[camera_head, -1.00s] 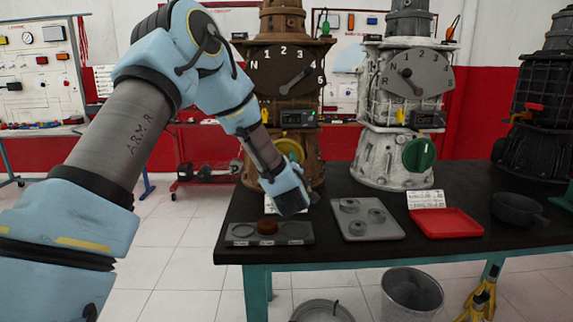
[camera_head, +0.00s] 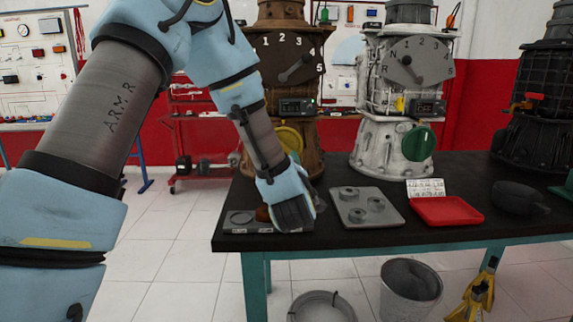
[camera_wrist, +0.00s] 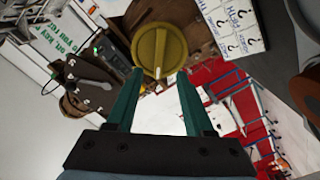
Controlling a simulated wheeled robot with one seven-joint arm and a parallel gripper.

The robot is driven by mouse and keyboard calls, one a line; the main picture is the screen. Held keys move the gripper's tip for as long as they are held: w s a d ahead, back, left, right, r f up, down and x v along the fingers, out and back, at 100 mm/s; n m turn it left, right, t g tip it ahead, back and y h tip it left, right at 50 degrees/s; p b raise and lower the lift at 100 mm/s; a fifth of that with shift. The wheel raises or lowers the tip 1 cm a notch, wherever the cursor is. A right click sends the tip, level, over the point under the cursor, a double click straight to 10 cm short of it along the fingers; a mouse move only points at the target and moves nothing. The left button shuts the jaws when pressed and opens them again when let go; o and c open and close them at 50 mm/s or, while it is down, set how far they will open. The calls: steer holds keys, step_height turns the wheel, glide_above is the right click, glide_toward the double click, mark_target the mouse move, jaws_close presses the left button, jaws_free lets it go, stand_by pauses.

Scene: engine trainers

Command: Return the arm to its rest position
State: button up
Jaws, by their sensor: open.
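My gripper (camera_head: 297,222) is above the left end of the dark workbench, in front of the brown engine trainer (camera_head: 288,85). In the wrist view my gripper (camera_wrist: 162,85) shows two green fingers spread apart with nothing between them. Beyond the fingertips is the round yellow knob (camera_wrist: 161,47) of the brown trainer. My wrist covers part of the grey tray with round recesses (camera_head: 238,222). A small part of a brown round piece (camera_head: 262,214) shows beside the wrist.
On the bench (camera_head: 360,240) are a grey tray with several rings (camera_head: 364,220), a red tray (camera_head: 447,211) and a dark pan (camera_head: 518,197). A white trainer (camera_head: 405,90) and a black trainer (camera_head: 545,110) stand behind. A bucket (camera_head: 411,285) stands below on the floor.

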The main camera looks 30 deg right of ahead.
steer(key=shift+w, duration=0.1)
steer(key=w+a+m+g+y+p, duration=0.2)
steer(key=a+g+p, duration=0.2)
steer(key=a, duration=0.6)
steer(key=w+a+m+g+y+p, duration=0.1)
steer(key=a+m+g+y+p, duration=0.2)
steer(key=a, duration=0.7)
steer(key=s+a+r+g+y+p, duration=0.1)
steer(key=s+a+g, duration=0.3)
steer(key=a, duration=0.6)
steer(key=s+a+r+g+y+p, duration=0.1)
steer(key=s+a+g+p, duration=0.2)
steer(key=s+a, duration=0.6)
steer(key=shift+s+a+r+m+g, duration=0.2)
steer(key=shift+a+r+m+g, duration=0.15)
steer(key=shift+a, duration=0.25)
